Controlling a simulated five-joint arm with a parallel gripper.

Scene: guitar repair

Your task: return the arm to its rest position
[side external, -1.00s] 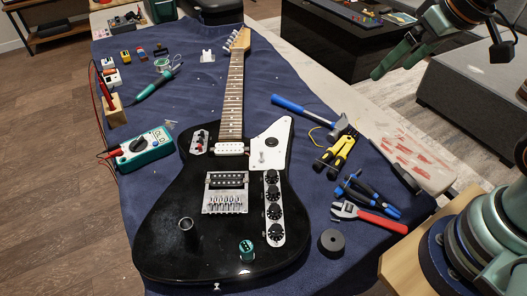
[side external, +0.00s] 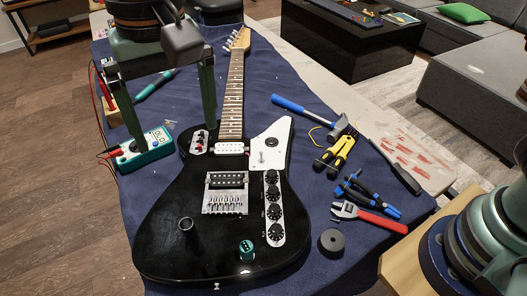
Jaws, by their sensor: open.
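My gripper (side external: 173,132) is at the upper left, pointing down, with its two green fingers spread wide and nothing between them. The left fingertip shows in front of the green multimeter (side external: 145,149). The right fingertip shows just above the red-and-black switches (side external: 198,141) on the black guitar (side external: 172,215). I cannot tell whether either fingertip touches anything. My gripper hides the upper left of the cloth and the small items there. My arm's base (side external: 480,250) is at the lower right.
The guitar lies on a dark blue cloth (side external: 320,185). A blue-handled hammer (side external: 305,113), yellow wire strippers (side external: 336,154), blue pliers (side external: 368,195), a red wrench (side external: 365,216) and a black roll (side external: 331,242) lie to its right. A green-handled soldering iron (side external: 152,86) lies behind my gripper.

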